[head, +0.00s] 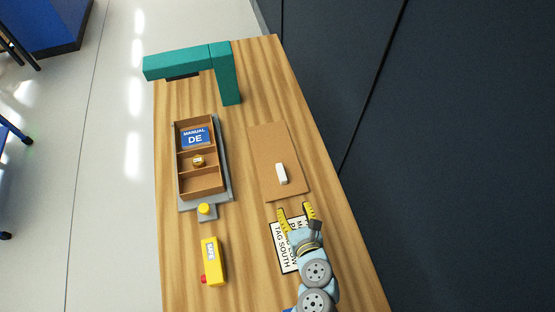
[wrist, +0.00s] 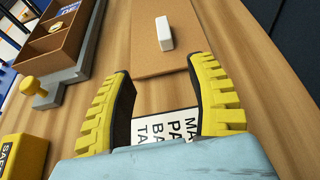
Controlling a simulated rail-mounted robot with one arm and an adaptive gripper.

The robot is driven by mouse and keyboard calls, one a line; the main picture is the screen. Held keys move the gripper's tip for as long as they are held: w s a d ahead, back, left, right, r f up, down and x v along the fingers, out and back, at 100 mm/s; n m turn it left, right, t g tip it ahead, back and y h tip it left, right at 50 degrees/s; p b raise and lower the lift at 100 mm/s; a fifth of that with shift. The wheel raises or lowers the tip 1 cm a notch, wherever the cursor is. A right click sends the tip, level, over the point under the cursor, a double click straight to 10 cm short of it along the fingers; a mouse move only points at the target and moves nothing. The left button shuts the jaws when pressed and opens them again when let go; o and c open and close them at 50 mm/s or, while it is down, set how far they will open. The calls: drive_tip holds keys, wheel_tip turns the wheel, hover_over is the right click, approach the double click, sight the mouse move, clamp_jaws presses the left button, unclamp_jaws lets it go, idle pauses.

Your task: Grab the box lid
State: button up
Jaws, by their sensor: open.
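The box lid (head: 265,143) is a flat brown board lying on the wooden table, right of the open box. A white block-shaped handle (head: 281,174) stands on it, toward its near end. In the wrist view the lid (wrist: 135,45) is ahead of the fingers, with the white handle (wrist: 164,33) near top centre. My gripper (head: 295,209) has yellow fingers spread apart with nothing between them. It is just short of the lid's near edge, above a printed white sheet (head: 284,256). In the wrist view my gripper (wrist: 163,85) also shows open.
A brown compartment box (head: 203,172) on a grey base holds a blue manual and a small round item. A yellow knob (head: 204,209) and a yellow block with a red end (head: 211,262) are left. A teal arch (head: 226,80) stands at the far end. Dark panels border the right.

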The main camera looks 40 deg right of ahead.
drive_tip(key=shift+w+d+f+b, duration=0.15)
drive_tip(key=shift+w+f+b, duration=0.2)
drive_tip(key=shift+b, duration=0.15)
drive_tip(key=b, duration=0.3)
approach(282, 174)
drive_tip(key=x, duration=0.4)
drive_tip(key=shift+w+f, duration=0.35)
drive_tip(key=shift+f, duration=0.05)
drive_tip(key=shift+d+r+x, duration=0.1)
drive_tip(key=shift+d+x, duration=0.05)
drive_tip(key=shift+x, duration=1.4)
drive_tip(key=shift+d+r+x, duration=0.1)
drive_tip(key=shift+r+x, duration=0.05)
drive_tip(key=shift+x, duration=1.4)
clamp_jaws()
